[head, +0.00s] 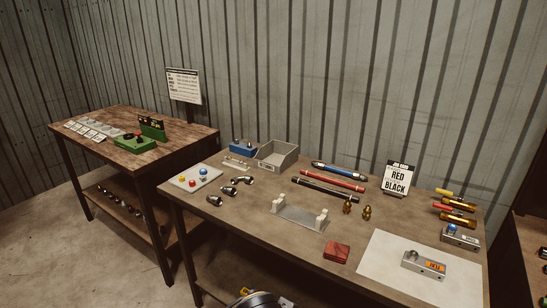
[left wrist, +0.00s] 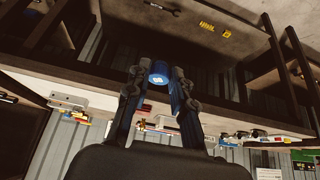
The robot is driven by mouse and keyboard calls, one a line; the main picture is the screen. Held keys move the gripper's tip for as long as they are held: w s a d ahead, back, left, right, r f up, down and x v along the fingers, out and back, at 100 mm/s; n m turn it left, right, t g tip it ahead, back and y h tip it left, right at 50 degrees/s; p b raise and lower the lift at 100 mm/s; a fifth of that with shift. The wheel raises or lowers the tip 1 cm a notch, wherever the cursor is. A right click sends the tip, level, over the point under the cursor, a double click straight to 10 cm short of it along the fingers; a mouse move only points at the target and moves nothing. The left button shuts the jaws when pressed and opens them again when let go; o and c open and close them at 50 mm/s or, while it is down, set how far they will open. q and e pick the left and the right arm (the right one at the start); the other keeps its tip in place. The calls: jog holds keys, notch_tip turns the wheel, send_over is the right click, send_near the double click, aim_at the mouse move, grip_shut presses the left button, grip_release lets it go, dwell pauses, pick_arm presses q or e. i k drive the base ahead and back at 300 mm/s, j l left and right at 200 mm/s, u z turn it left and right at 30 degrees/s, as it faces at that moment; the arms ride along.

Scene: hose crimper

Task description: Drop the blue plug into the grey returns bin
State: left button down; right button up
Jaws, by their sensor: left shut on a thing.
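In the left wrist view, my left gripper (left wrist: 159,76) is shut on a blue cylindrical piece, the blue plug (left wrist: 158,73), held between its two fingertips. The gripper and plug do not show clearly in the head view, where only a piece of my arm appears at the bottom edge. The grey returns bin (head: 275,157), an open box, stands at the back left of the main table, apart from the gripper. I cannot see its floor clearly. My right gripper is out of view.
A blue box (head: 243,148) stands just left of the bin. A white tray with coloured knobs (head: 194,178), metal fittings (head: 243,181), coloured hoses (head: 333,180), a clear stand (head: 299,219) and a red block (head: 337,251) crowd the table (head: 240,222). A sign (head: 397,178) stands behind.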

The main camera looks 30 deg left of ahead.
aim_at(275, 162)
jog(key=i+j+u, duration=0.1)
jog(key=j+u, duration=0.4)
jog(key=i+j+u, duration=0.2)
jog(key=u, duration=0.3)
jog(key=i+j+u, duration=0.2)
jog(key=u, duration=0.3)
jog(key=i+j+u, duration=0.2)
jog(key=u, duration=0.3)
jog(key=i+u, duration=0.35)
jog(key=u, duration=0.15)
jog(key=i+z, duration=0.15)
jog(key=i, duration=0.15)
jog(key=i+j+z, duration=0.2)
jog(key=i+z, duration=0.15)
jog(key=z, duration=0.3)
jog(key=i+j+z, duration=0.1)
jog(key=z, duration=0.3)
jog(key=i+j+z, duration=0.15)
jog(key=z, duration=0.3)
jog(key=i+j+z, duration=0.1)
jog(key=z, duration=0.3)
